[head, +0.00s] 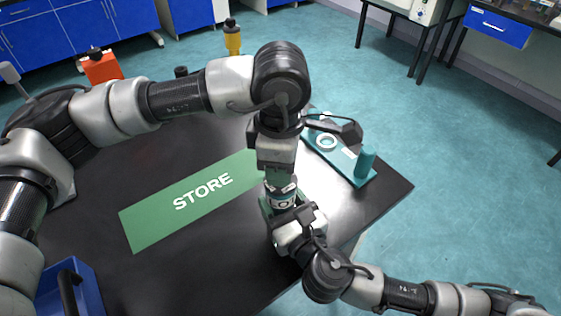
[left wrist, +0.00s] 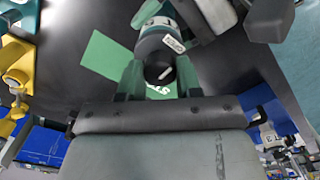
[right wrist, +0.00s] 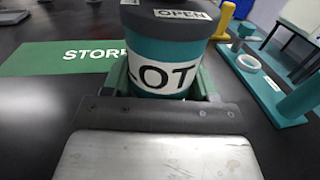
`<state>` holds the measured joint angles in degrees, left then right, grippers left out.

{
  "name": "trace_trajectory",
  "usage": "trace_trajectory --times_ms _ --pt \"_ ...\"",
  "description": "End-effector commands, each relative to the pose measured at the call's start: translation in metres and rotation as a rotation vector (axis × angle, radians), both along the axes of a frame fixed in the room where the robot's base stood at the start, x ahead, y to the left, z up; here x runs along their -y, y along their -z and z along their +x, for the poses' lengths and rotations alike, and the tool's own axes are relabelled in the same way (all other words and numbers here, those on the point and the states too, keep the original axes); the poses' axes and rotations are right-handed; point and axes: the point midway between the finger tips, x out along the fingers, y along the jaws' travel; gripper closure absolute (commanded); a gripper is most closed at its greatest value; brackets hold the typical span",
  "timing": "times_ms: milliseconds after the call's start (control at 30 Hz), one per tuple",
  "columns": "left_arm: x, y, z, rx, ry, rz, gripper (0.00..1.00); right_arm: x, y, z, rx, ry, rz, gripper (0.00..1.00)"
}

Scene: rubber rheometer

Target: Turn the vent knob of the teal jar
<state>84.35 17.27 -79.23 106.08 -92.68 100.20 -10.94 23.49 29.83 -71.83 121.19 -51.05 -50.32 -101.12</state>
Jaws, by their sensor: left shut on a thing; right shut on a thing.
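The teal jar (right wrist: 160,55) stands upright on the dark table. It has a white label reading "LOT" and a dark grey lid (right wrist: 150,17) marked "OPEN". In the head view the jar (head: 283,201) shows only partly between my grippers. My right gripper (right wrist: 162,92) is shut around the jar's body from the side. My left gripper (head: 279,181) points down from above the jar. In the left wrist view its green fingers (left wrist: 160,80) are shut on either side of the dark vent knob (left wrist: 157,62), which has a white line. The "OPEN" mark (left wrist: 175,43) shows beside the knob.
A green mat lettered "STORE" (head: 150,225) lies left of the jar. A teal plate with a white ring and a post (head: 365,162) is at the table's right side. A blue tray (head: 85,290) sits at the lower left. A yellow bottle (head: 233,42) stands at the back.

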Motion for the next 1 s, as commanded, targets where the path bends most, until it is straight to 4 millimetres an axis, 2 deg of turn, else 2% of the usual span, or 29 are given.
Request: trace_trajectory --times_ms 267,467,1000 --pt "0.0000 -0.0004 0.0005 0.002 0.028 0.000 0.90 -0.0002 0.0004 -0.0003 -0.001 -0.001 0.000 0.69" --pt "0.0000 -0.0006 0.0005 0.002 0.124 0.001 0.90 -0.0002 0.0005 -0.0003 -0.001 -0.001 0.000 0.69" --pt "0.0000 -0.0008 0.0007 0.003 0.611 0.000 0.90 -0.0003 0.0006 -0.0006 0.000 -0.001 -0.001 0.69"
